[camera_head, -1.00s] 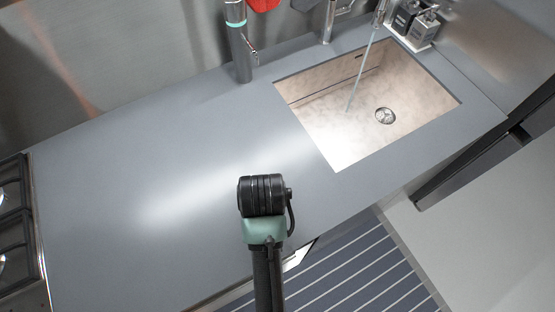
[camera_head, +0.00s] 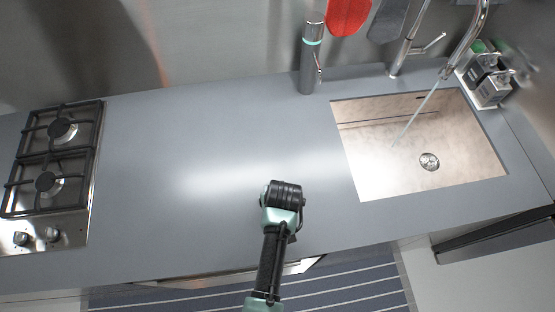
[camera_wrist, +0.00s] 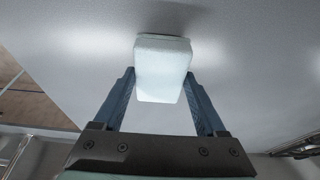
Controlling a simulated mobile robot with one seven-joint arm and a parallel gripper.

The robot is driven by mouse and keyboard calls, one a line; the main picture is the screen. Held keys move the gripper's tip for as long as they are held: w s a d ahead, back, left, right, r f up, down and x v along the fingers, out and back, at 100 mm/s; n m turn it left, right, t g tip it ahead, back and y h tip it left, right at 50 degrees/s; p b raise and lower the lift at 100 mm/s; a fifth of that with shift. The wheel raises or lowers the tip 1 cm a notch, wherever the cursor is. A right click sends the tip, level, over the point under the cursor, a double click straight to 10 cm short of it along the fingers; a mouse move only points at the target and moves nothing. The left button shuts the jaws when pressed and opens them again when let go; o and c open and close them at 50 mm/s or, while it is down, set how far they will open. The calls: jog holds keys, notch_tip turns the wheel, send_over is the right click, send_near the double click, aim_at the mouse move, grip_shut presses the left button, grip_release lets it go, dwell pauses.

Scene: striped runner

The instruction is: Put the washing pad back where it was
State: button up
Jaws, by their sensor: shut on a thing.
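The washing pad (camera_wrist: 163,69) is a pale, whitish block with rounded edges in the wrist view. It sits between the two blue fingers of my gripper (camera_wrist: 161,82), which is shut on it. Its far end is close to the grey counter surface; I cannot tell whether it touches. In the head view my dark wrist (camera_head: 284,194) is over the front middle of the counter, left of the sink, and hides the fingers and the pad.
The sink (camera_head: 400,175) has water running from the tap (camera_head: 467,42). Soap dispensers (camera_head: 492,90) stand on a white tray at the back right corner. A dark cylinder (camera_head: 311,62) stands by the wall. A gas hob (camera_head: 52,165) is at left. The counter (camera_head: 165,150) between is clear.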

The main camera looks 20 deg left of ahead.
jog(key=shift+f, duration=0.55)
jog(key=shift+f, duration=0.2)
jog(key=o, duration=1.1)
jog(key=shift+o, duration=0.2)
jog(key=shift+r, duration=0.15)
jog(key=v, duration=1.2)
jog(key=shift+r, duration=0.1)
